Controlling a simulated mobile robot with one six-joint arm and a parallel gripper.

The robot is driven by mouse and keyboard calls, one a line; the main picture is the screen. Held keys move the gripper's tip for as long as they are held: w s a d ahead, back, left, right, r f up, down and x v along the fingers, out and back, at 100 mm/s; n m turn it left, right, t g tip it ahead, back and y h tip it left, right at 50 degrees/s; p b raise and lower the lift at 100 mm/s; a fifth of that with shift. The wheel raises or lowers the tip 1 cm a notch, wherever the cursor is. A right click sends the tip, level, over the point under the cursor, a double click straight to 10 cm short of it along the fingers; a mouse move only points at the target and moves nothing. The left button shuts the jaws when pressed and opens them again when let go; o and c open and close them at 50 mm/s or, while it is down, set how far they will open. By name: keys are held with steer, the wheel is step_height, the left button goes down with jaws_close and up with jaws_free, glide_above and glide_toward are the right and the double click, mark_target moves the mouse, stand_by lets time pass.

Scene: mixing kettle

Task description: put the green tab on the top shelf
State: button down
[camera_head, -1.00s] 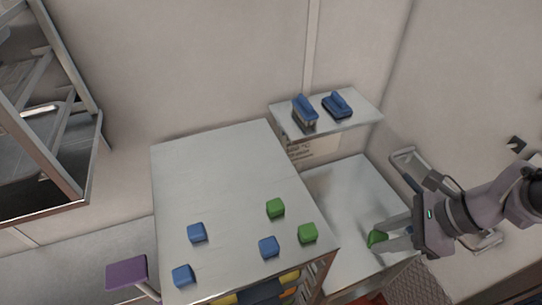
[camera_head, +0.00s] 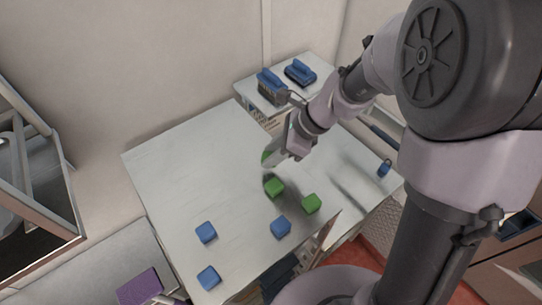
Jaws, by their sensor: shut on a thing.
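My gripper (camera_head: 271,163) is shut on a green tab (camera_head: 265,156); only a small part of the tab shows beside the fingers. The gripper is over the right part of the white shelf unit's top surface (camera_head: 185,165). I cannot tell whether the tab is touching it. Two other green blocks lie on this top, one (camera_head: 274,187) just below the gripper in the picture and one (camera_head: 311,203) to its right. Three blue blocks lie farther left and front, including one at the middle front (camera_head: 281,227).
A small wall shelf (camera_head: 318,90) holds two blue brushes (camera_head: 270,82) close behind my arm. A lower white surface (camera_head: 350,185) to the right holds a small blue thing (camera_head: 384,168). A purple pad (camera_head: 139,287) is at front left. The top's left back is clear.

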step_height(320, 180, down, 3)
steer(key=shift+f, duration=0.1)
steer(key=shift+w+f, duration=0.1)
steer(key=shift+f, duration=0.15)
steer(key=c, duration=1.3)
jaws_free()
